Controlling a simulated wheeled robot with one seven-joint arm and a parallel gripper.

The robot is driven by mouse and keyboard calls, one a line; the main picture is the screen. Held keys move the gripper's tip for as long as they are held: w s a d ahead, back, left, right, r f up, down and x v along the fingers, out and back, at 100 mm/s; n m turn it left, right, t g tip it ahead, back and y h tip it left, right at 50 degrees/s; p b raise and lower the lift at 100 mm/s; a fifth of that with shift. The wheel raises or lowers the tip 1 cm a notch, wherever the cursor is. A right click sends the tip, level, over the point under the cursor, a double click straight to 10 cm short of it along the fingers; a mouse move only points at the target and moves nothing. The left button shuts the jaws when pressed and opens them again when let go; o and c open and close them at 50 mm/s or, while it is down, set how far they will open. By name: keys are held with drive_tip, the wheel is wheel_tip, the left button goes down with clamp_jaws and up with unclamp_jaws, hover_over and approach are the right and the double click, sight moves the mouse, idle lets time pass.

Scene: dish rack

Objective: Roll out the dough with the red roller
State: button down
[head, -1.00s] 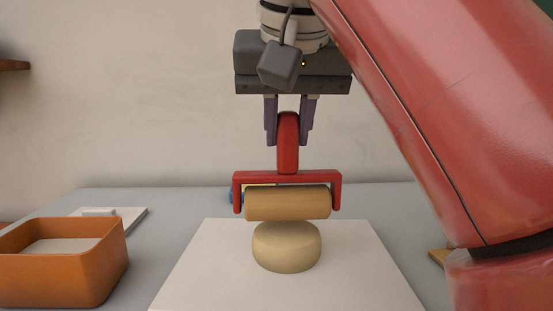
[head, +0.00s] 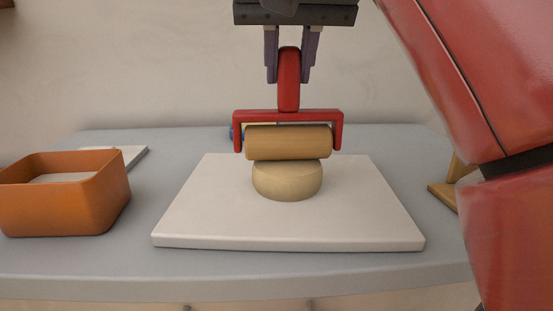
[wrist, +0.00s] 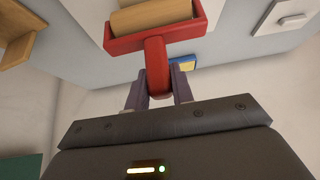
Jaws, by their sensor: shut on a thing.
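The red roller (head: 289,80) has a red handle and frame around a wooden cylinder (head: 288,142). My gripper (head: 290,78) is shut on its handle and holds it upright, with the cylinder level. The wrist view also shows the red roller (wrist: 155,65) between my fingers. The dough (head: 287,180) is a thick, round, pale lump on a white board (head: 370,220). The cylinder sits directly over the dough and overlaps its top in the head view; I cannot tell whether it presses into it. The dough is not visible in the wrist view.
An orange bin (head: 65,212) with pale contents stands left of the board. A white flat item (head: 130,156) lies behind it. A blue and yellow item (head: 237,132) is partly hidden behind the roller. A wooden object (head: 444,193) stands at the right. The board around the dough is clear.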

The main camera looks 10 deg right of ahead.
drive_tip(key=shift+s+f, duration=0.25)
drive_tip(key=shift+s, duration=0.45)
drive_tip(key=shift+s+f, duration=0.2)
drive_tip(key=shift+s, duration=0.5)
drive_tip(key=shift+w+f+p, duration=0.15)
drive_tip(key=shift+w+f, duration=0.05)
drive_tip(key=shift+w, duration=0.75)
drive_tip(key=shift+w+f+p, duration=0.15)
drive_tip(key=shift+w, duration=0.75)
drive_tip(key=shift+w+f+p, duration=0.15)
drive_tip(key=shift+w+f, duration=0.05)
drive_tip(key=shift+w, duration=0.75)
drive_tip(key=shift+s+f+b, duration=0.2)
drive_tip(key=shift+s+b, duration=0.1)
drive_tip(key=shift+s, duration=0.8)
drive_tip(key=shift+s+f+b, duration=0.25)
drive_tip(key=shift+s, duration=0.8)
drive_tip(key=shift+s+f+b, duration=0.2)
drive_tip(key=shift+s+b, duration=0.1)
drive_tip(key=shift+s, duration=0.8)
wheel_tip(320, 180, up, 6)
drive_tip(key=p, duration=0.6)
drive_tip(key=shift+a+r, duration=0.1)
drive_tip(key=shift+w, duration=0.1)
